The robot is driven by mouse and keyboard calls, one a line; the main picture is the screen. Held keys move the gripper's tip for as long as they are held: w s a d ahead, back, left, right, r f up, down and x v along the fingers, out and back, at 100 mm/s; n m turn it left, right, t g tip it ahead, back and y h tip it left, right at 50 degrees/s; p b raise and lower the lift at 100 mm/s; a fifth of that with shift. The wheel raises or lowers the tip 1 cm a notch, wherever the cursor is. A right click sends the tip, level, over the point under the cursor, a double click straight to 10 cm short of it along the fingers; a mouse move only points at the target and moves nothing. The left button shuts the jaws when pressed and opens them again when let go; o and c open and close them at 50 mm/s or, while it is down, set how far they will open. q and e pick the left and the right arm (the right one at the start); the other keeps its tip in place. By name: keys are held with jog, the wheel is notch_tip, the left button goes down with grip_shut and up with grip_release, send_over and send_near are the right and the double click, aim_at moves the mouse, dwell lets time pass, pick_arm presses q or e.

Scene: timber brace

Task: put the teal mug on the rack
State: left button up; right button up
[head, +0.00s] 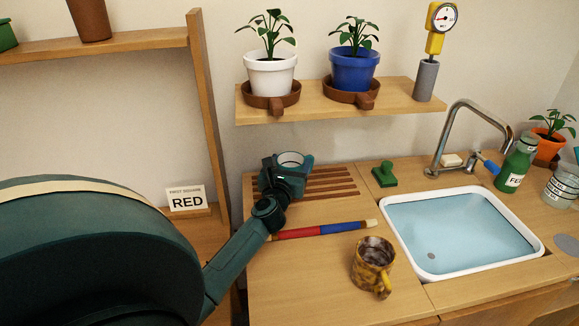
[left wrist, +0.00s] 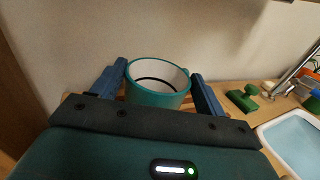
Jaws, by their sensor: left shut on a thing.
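The teal mug (left wrist: 157,92) has a pale inside and sits between the two fingers of my left gripper (left wrist: 158,88) in the left wrist view. In the head view the mug's rim (head: 290,159) shows at the top of my left gripper (head: 288,172), which is shut on it. The slatted wooden rack (head: 335,184) lies on the counter, under and to the right of that gripper. The mug is upright. Whether its base touches the slats is hidden by the gripper. My right gripper is in neither view.
A brown mottled mug (head: 373,262) and a red and blue rod (head: 318,230) are on the counter in front of the rack. A green stamp-like block (head: 384,174) and a sink (head: 455,232) are to the right. A shelf (head: 330,108) with potted plants is above.

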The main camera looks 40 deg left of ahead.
pick_arm(q)
jog(key=shift+f, duration=0.1)
jog(key=o, duration=1.4)
jog(key=shift+o, duration=1)
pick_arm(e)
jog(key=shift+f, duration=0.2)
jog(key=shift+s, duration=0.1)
pick_arm(q)
jog(key=shift+r, duration=0.25)
jog(key=v, duration=1.2)
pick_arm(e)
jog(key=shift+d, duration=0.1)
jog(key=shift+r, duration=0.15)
pick_arm(q)
jog(key=shift+f, duration=0.1)
